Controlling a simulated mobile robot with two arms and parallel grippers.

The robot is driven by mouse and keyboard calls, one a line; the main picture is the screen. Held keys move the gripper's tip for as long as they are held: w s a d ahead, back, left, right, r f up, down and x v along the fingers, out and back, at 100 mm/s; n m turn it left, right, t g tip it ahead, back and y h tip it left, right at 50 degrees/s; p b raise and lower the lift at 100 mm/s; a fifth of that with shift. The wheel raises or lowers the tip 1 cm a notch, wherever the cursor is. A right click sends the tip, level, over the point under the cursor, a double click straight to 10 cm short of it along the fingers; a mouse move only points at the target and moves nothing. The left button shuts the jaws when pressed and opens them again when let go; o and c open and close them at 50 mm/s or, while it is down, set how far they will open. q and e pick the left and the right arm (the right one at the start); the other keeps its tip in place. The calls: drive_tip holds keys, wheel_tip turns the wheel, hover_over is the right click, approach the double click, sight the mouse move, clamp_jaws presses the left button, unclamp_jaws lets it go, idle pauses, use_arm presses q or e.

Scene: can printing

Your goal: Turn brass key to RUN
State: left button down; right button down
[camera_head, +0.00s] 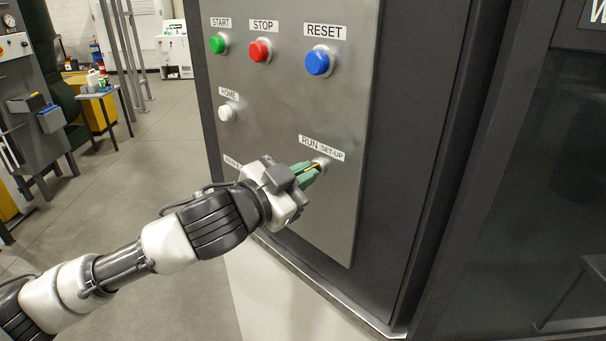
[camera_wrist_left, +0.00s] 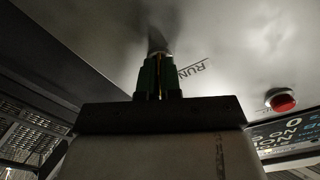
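The grey control panel (camera_head: 275,95) has a key switch (camera_head: 322,162) under the label "RUN SET-UP" (camera_head: 322,148). My left gripper (camera_head: 309,172) is at this switch, its green fingers pointing at the panel. A thin brass-yellow strip, seemingly the brass key (camera_wrist_left: 161,82), shows between the two fingers in the left wrist view (camera_wrist_left: 161,75). The fingers are closed about it on both sides. The fingers hide most of the key and part of the switch, so I cannot tell which mark the key points to. My right gripper is not in view.
Green START (camera_head: 218,44), red STOP (camera_head: 260,51), blue RESET (camera_head: 318,62) and white HOME (camera_head: 227,113) buttons stand out above and left of the switch. A red button (camera_wrist_left: 282,101) shows in the left wrist view. Open floor (camera_head: 165,150) lies left of the panel.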

use_arm(q)
drive_tip(key=n+p, duration=0.1)
drive_tip(key=n, duration=0.2)
drive_tip(key=n+p, duration=0.1)
drive_tip(key=n, duration=0.1)
drive_tip(key=shift+n, duration=0.4)
drive_tip(key=n+p, duration=0.3)
drive_tip(key=n, duration=0.1)
drive_tip(key=shift+d+r+p, duration=0.1)
drive_tip(key=shift+p, duration=0.2)
drive_tip(key=shift+n+p, duration=0.4)
drive_tip(key=shift+n, duration=0.4)
drive_tip(key=c, duration=1.3)
unclamp_jaws()
